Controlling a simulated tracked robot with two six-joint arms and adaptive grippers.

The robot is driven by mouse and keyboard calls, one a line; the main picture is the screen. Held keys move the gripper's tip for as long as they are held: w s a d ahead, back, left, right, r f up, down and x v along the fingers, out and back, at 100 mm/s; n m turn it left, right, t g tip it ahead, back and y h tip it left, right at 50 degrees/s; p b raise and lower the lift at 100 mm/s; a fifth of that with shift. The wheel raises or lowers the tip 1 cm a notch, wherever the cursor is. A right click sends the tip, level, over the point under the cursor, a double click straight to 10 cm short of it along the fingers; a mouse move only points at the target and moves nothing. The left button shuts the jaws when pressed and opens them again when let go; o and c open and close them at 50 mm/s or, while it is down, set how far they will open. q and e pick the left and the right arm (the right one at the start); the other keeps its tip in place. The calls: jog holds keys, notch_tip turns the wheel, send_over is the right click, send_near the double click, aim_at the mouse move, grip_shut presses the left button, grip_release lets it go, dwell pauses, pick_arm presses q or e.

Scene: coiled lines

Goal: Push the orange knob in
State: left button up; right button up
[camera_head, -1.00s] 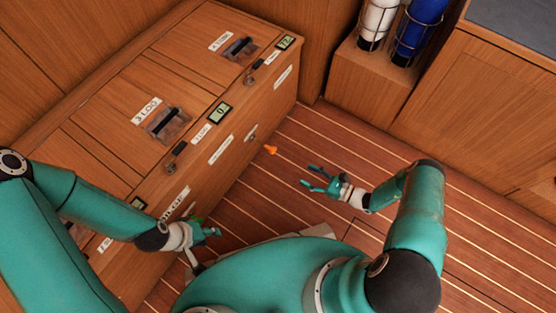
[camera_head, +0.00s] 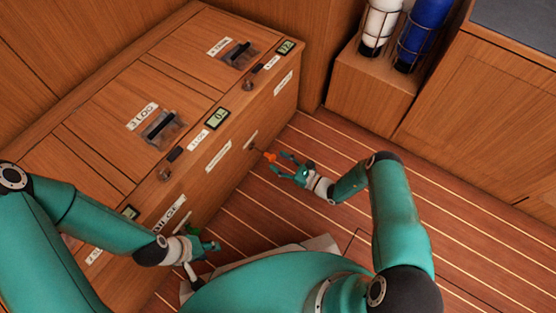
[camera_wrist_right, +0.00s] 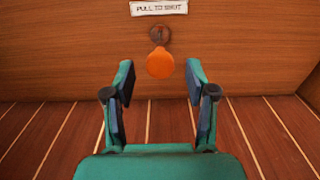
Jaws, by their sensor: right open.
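The orange knob (camera_head: 270,157) sticks out from the front face of the wooden locker, low near its right end. My right gripper (camera_head: 281,162) is open and points at the knob. In the right wrist view its two fingers (camera_wrist_right: 160,80) stand either side of the line to the knob; I cannot tell whether the tips reach it. My left gripper (camera_head: 214,240) is by the locker front at lower left, and its jaws are unclear.
The wooden locker (camera_head: 232,160) has lids with latches, labels and small displays on top. A wooden box (camera_head: 368,90) holding a white and a blue cylinder stands at the back right. The striped floor (camera_head: 320,135) around the right gripper is clear.

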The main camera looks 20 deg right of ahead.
jog(key=shift+x, duration=1.05)
grip_shut()
